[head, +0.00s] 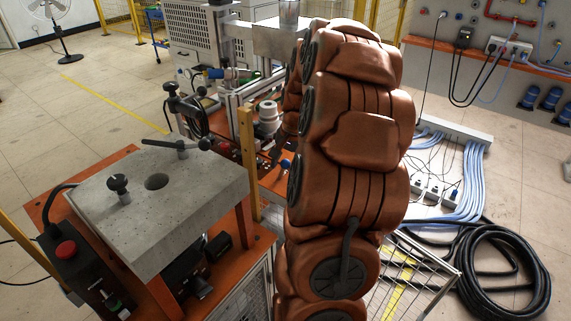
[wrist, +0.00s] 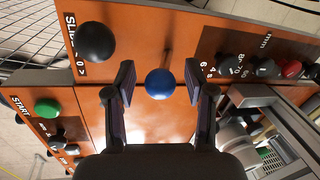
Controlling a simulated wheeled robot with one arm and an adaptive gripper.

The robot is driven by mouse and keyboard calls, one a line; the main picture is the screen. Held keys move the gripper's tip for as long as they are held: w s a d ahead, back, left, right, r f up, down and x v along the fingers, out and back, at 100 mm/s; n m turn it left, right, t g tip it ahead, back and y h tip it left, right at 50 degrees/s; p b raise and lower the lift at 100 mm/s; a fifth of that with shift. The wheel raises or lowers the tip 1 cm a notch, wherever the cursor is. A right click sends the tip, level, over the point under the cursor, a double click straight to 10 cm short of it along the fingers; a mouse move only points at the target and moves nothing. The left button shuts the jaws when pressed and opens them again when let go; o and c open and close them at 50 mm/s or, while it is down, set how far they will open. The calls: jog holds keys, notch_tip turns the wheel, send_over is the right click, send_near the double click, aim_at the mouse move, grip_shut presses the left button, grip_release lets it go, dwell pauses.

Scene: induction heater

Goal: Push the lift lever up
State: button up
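A blue ball knob (wrist: 160,83), which looks like the lift lever's end, stands out from an orange panel (wrist: 150,125) in the wrist view. No lift label is readable. My gripper (wrist: 159,84) is open, with one finger on each side of the blue knob. Gaps show between the knob and both fingers. The blue knob also shows small in the head view (head: 285,164), beside my brown arm. My arm hides part of the panel there.
A black ball knob (wrist: 95,42) by a partly visible "SLI" label stands near the left finger. A green START button (wrist: 47,108) is lower left. Black and red knobs (wrist: 291,69) and metal machine parts are close on the right.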

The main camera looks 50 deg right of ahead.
grip_shut()
dwell(0.4)
